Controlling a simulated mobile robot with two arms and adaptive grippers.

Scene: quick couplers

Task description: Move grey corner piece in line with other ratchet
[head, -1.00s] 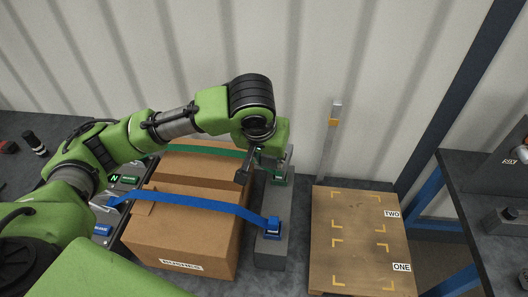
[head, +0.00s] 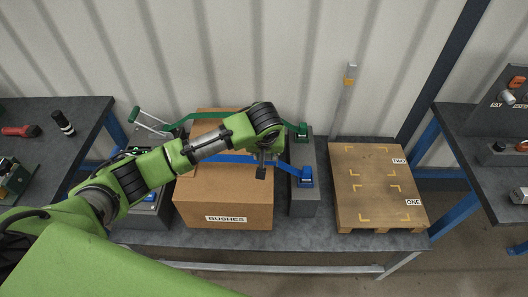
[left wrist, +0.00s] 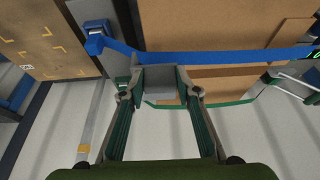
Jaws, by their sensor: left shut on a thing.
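A cardboard box (head: 245,216) marked BUSHES has a green strap (head: 206,115) across its back and a blue strap (head: 282,162) across its middle. The blue ratchet (head: 305,178) and green ratchet (head: 302,131) stand on the grey block right of the box. My left gripper (head: 264,161) is at the box's right top edge, by the blue strap. In the left wrist view, it (left wrist: 160,88) is shut on the grey corner piece (left wrist: 160,78), which lies right beside the blue strap; whether they touch is unclear. My right gripper is out of view.
A wooden pallet board (head: 375,190) with yellow corner marks, ONE and TWO, lies right of the grey block (head: 304,203). An upright metal post (head: 342,105) stands behind. Side tables with tools flank the bench. The wall is close behind the box.

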